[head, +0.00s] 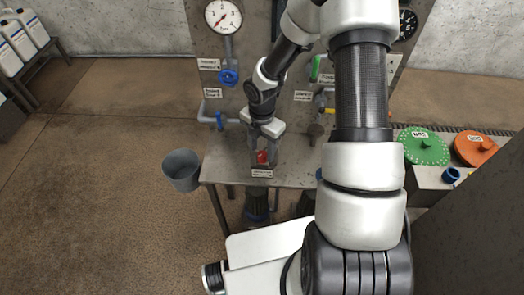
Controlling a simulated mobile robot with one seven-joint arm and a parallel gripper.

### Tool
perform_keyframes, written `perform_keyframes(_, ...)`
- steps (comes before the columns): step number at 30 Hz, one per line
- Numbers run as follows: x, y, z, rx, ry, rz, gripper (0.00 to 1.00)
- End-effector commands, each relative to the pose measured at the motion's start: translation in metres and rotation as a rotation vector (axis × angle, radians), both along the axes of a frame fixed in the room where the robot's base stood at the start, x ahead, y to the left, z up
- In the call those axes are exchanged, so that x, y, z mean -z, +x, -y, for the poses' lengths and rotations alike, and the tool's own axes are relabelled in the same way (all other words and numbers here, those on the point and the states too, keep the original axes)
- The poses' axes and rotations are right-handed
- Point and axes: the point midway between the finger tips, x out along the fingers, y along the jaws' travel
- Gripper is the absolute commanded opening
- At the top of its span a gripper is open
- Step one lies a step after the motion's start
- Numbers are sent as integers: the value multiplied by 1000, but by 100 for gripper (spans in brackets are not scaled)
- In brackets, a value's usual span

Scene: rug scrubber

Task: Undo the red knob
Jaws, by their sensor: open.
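The red knob (262,157) is small and sits above a white label near the front edge of the grey metal bench (225,170). My gripper (263,160) points down at it from above. Its two fingers are apart, one on each side of the knob in the picture. I cannot tell whether either finger touches the knob. My arm covers the right part of the panel and bench.
A grey panel behind carries a gauge (223,15), a blue valve (228,77) and pipes. A grey bucket (182,169) stands left of the bench. Green (417,147) and orange (475,147) discs lie at right.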

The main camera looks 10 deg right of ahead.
Motion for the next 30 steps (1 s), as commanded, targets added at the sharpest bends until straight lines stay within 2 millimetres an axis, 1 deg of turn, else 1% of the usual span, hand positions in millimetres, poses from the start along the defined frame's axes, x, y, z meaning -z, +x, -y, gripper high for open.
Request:
perform_keyframes(1, 5, 0, -1, -1, -1, -1, 45)
perform_keyframes(4, 10, 0, 0, 0, -1, -1, 45)
perform_keyframes(12, 11, 0, 0, 1, -1, 1, 45)
perform_keyframes(13, 11, 0, 0, 1, -1, 1, 43)
perform_keyframes(14, 11, 0, 0, 1, -1, 1, 38)
perform_keyframes(18, 11, 0, 0, 1, -1, 1, 14)
perform_keyframes(20, 11, 0, 0, 1, -1, 1, 4)
perform_keyframes(26, 11, 0, 0, 10, -1, 1, 4)
perform_keyframes(30, 11, 0, 0, 47, -1, 1, 4)
